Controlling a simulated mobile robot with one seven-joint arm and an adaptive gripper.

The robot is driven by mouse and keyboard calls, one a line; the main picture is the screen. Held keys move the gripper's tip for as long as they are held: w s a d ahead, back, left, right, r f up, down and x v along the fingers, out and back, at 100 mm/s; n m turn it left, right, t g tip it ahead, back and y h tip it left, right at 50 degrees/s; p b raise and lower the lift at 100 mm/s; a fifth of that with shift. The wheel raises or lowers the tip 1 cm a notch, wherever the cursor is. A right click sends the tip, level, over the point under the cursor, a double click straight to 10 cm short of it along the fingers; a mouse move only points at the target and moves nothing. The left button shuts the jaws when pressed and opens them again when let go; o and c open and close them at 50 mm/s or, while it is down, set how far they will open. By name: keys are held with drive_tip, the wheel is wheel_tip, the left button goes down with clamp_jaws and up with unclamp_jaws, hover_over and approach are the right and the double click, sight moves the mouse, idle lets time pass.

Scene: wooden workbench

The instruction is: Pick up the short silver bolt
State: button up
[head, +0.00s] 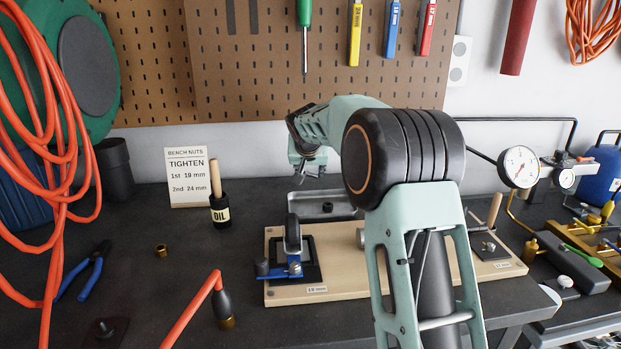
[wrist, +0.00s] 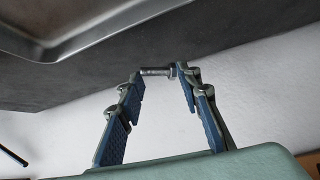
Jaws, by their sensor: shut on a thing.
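The short silver bolt (wrist: 157,71) shows in the wrist view, lying crosswise between the two fingertips, its head toward the right finger. My gripper (wrist: 160,80) is shut on it, with blue pads on both fingers. In the head view my gripper (head: 306,172) hangs above the metal tray (head: 343,197) at the back of the bench, near the wall. The bolt is too small to make out there. The tray's rim also fills the upper left of the wrist view (wrist: 62,48), apart from the bolt.
A wooden board (head: 345,292) with fixtures lies in front of the tray, partly hidden by my arm. Pliers (head: 85,272) lie at left. A pressure gauge (head: 519,167) stands at right.

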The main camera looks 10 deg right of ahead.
drive_tip(key=s+d+f+v, duration=0.2)
drive_tip(key=v, duration=1.4)
drive_tip(key=shift+s+r, duration=0.35)
drive_tip(key=shift+s, duration=0.15)
drive_tip(key=shift+d, duration=0.2)
